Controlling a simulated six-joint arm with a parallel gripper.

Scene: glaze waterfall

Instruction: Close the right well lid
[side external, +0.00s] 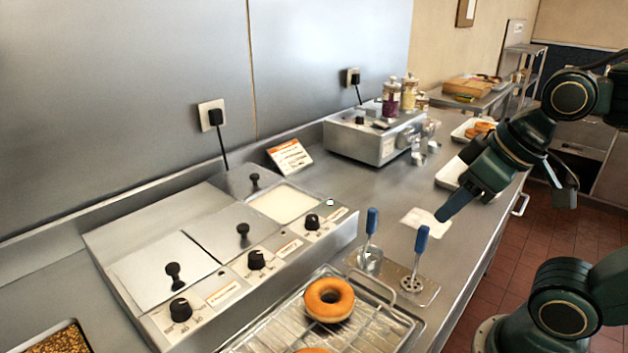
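The steel glaze warmer (315,240) has three wells in a row, each with a control knob in front. The right well (283,203) is uncovered and shows a pale cream surface inside. Its lid (238,180), with a black knob, stands tilted up behind the well. The middle lid (222,228) and left lid (165,268) lie flat over their wells. My gripper (442,217) is to the right of the warmer, pointing down and left over the counter, apart from the lid. Its fingers overlap in this view, so their opening is unclear.
Two blue-handled tools (420,240) stand upright between my gripper and the warmer. A wire rack (375,340) with donuts (329,299) is in front. A second appliance (365,140) with jars stands behind, and a card (290,156) leans near the wall.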

